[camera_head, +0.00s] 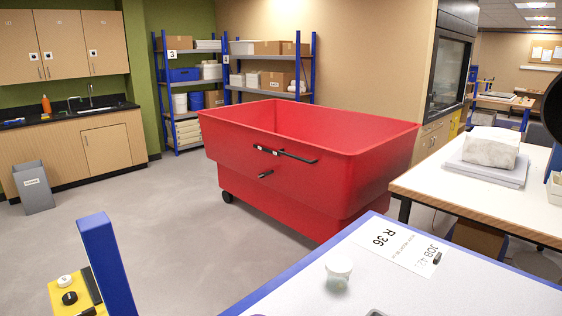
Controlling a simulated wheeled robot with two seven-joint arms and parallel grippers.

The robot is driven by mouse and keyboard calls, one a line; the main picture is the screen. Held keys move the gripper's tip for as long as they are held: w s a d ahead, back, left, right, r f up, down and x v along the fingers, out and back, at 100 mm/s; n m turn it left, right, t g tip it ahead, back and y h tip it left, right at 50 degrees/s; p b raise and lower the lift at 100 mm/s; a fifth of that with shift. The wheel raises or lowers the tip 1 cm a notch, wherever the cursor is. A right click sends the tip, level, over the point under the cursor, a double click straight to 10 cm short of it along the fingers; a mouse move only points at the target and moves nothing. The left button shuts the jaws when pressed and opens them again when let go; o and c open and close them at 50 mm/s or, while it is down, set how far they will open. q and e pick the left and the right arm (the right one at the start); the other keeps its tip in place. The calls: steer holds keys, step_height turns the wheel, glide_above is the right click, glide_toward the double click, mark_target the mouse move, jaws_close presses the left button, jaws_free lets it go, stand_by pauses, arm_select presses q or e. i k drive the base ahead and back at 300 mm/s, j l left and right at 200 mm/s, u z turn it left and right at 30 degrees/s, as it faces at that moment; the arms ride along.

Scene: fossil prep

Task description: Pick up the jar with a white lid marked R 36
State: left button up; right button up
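A small jar with a white lid (339,265) stands upright on the light grey, blue-edged table (430,295) at the lower right. I can read no mark on the jar itself. Just behind it lies a white sheet (395,243) printed "R 36" and "JOB" with a number, turned at an angle to me. A small dark object (437,258) lies at the sheet's right end. Neither of my grippers is in view.
A large red wheeled bin (310,180) stands behind the table. A second table (470,198) at right holds a pale block (491,147) on a white slab. A blue post (105,265) and yellow item (75,295) are at lower left.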

mark_target(335, 286)
steer(key=z, duration=1.6)
steer(key=k+j, duration=0.7)
